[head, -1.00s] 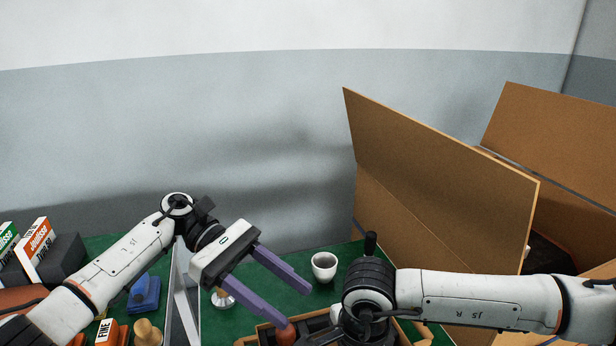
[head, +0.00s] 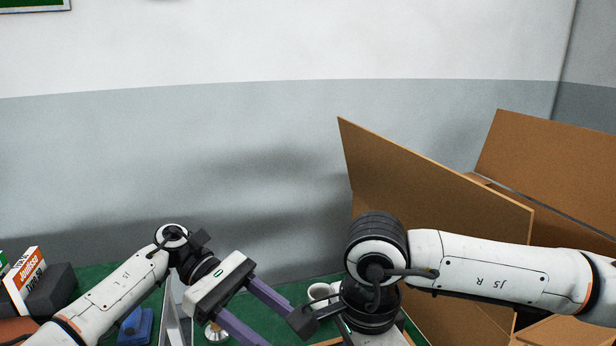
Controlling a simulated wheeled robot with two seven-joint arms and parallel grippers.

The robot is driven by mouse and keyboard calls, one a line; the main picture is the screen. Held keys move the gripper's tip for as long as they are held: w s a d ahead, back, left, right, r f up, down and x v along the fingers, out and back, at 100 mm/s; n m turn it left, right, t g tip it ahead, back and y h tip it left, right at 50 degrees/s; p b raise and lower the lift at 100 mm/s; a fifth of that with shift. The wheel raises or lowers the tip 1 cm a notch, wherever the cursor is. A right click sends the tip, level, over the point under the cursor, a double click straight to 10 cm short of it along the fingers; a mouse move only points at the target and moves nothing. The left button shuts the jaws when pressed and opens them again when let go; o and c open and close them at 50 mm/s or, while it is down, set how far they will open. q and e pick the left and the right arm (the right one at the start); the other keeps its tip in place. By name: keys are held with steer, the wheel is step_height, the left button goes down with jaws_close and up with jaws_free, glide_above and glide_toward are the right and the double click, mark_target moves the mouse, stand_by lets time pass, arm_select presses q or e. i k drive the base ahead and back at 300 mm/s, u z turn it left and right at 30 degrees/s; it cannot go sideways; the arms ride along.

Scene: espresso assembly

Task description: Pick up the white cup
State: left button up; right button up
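The white cup (head: 318,291) stands on the green surface near the bottom middle of the head view. My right arm's black wrist parts hide its right and lower portions. My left gripper (head: 283,332) has two purple fingers spread apart, just left of and nearer than the cup, with nothing visible between them. One fingertip runs to the bottom edge of the view. My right gripper (head: 372,337) is only partly in view below its wrist, to the right of the cup. Its fingers are cut off by the bottom edge.
A tall brown cardboard box (head: 430,190) with open flaps stands at the right. Boxes (head: 27,280) stand at the far left. A blue object (head: 134,326) and a metal piece (head: 215,333) lie near my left arm. Green surface (head: 290,290) shows left of the cup.

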mark_target(318, 291)
steer(key=k, duration=1)
